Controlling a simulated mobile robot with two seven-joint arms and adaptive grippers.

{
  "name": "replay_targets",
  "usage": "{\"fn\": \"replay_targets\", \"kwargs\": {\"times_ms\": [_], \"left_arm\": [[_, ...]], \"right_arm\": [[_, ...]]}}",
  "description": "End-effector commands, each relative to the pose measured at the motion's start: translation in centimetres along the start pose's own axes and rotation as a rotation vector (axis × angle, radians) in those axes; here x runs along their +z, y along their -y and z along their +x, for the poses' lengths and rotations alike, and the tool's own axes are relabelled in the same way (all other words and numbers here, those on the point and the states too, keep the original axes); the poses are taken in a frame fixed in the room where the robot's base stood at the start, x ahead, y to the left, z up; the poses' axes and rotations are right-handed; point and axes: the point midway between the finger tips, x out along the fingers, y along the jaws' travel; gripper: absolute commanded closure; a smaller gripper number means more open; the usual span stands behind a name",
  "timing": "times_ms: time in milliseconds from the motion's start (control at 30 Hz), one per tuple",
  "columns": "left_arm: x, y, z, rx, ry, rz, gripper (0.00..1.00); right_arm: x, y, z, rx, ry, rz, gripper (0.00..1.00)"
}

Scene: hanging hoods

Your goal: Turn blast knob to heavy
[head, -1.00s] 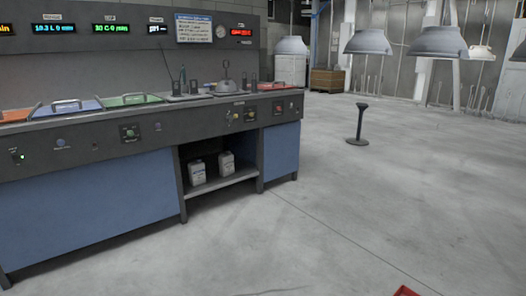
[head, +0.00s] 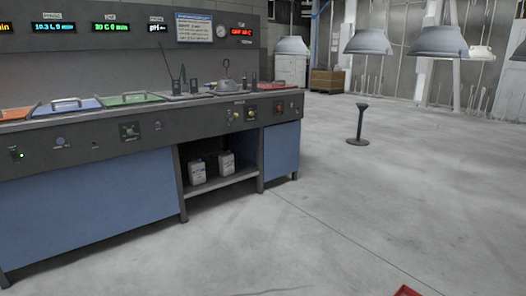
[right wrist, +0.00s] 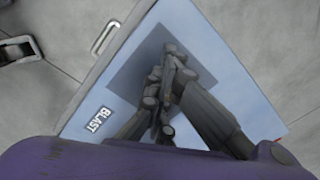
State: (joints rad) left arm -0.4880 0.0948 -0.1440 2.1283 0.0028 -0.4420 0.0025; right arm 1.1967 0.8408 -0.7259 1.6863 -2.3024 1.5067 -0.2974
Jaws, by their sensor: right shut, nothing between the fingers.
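In the right wrist view a pale blue surface carries a white label reading BLAST (right wrist: 98,119). My right gripper (right wrist: 172,58) is shut and empty in front of this surface, over a darker square patch (right wrist: 130,66). No knob shows clearly there; the fingers may hide one. In the head view a long grey console (head: 75,150) with blue lower panels has small knobs and switches along its front. I cannot tell which of them, if any, is the blast knob. Neither gripper shows in the head view.
A metal handle (right wrist: 104,37) sits at the blue surface's edge in the right wrist view. Grey hoods (head: 368,42) hang at the back right of the head view. A black post (head: 358,124) stands on the floor, which is mostly clear. White jugs (head: 198,172) stand under the console.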

Motion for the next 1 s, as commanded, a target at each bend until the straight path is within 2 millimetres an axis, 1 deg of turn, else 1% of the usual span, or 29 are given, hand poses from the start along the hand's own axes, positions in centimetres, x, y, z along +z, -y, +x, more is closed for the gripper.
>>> {"fn": "replay_targets", "kwargs": {"times_ms": [33,233,1000], "left_arm": [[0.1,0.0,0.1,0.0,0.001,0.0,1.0],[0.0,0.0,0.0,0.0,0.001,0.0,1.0],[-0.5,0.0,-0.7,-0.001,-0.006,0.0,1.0]], "right_arm": [[-0.5,-0.8,0.9,0.018,-0.012,0.0,1.0],[-0.5,-0.6,1.0,0.017,-0.015,0.001,1.0],[-0.6,1.7,0.7,0.011,-0.018,0.002,1.0]]}}
